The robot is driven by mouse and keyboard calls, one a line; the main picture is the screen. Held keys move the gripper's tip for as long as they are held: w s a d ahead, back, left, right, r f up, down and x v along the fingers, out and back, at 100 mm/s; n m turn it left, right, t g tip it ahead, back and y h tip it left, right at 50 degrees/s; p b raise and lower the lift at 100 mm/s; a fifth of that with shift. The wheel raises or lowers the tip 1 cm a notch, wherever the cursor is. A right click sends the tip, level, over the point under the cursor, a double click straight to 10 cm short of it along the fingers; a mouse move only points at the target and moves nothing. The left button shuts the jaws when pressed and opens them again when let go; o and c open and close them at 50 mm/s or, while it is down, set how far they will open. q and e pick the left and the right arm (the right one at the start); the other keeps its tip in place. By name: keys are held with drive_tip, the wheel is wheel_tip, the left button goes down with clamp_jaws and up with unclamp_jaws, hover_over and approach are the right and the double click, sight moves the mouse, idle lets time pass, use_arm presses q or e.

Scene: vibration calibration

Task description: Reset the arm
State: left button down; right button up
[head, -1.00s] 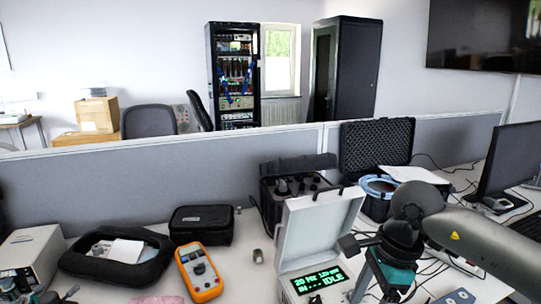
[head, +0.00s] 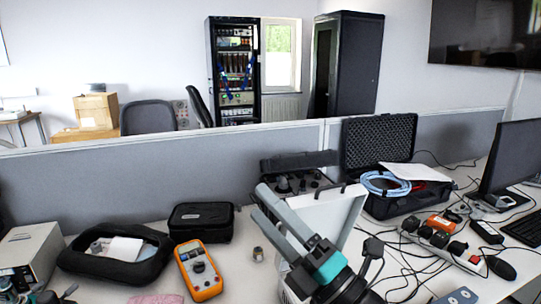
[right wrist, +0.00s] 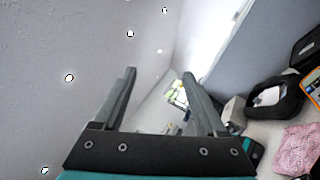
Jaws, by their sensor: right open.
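My right gripper (head: 260,201) is raised in front of the open white instrument case, its two grey fingers apart and pointing up and to the left. It is empty. The right wrist view also shows the open gripper (right wrist: 159,73), with nothing between the fingers. The instrument case's white lid (head: 338,218) stands up behind my right gripper and wrist, which hide its display and most of its body. A small metal cylinder (head: 258,254) stands on the table left of the case.
An orange multimeter (head: 198,270), a black pouch (head: 201,222) and an open black case (head: 80,262) lie at the left. A black case with blue cable (head: 385,184), a power strip (head: 440,245) and loose cables are at the right. A grey partition (head: 130,195) bounds the table.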

drive_tip(key=s+d+f+m+g+h, duration=0.1)
drive_tip(key=d+f+m+h, duration=0.7)
drive_tip(key=f+m, duration=0.25)
drive_tip(key=d+f+m+g+h, duration=0.1)
drive_tip(key=d+f+m+h, duration=0.6)
drive_tip(key=f+m+h, duration=0.4)
drive_tip(key=s+d+f+m+g+y, duration=0.1)
drive_tip(key=s+f+m+g, duration=0.2)
drive_tip(key=s+f+g, duration=0.5)
drive_tip(key=s+f+m+g+y, duration=0.2)
drive_tip(key=s+f+m+g, duration=0.15)
drive_tip(key=s, duration=0.85)
wheel_tip(320, 180, down, 23)
drive_tip(key=s, duration=0.2)
drive_tip(key=s+d+f+g, duration=0.1)
drive_tip(key=s+d+f, duration=0.2)
drive_tip(key=s+f, duration=1)
drive_tip(key=shift+s+f+g+h, duration=0.3)
drive_tip(key=shift+s+g, duration=0.05)
drive_tip(key=shift+s, duration=0.75)
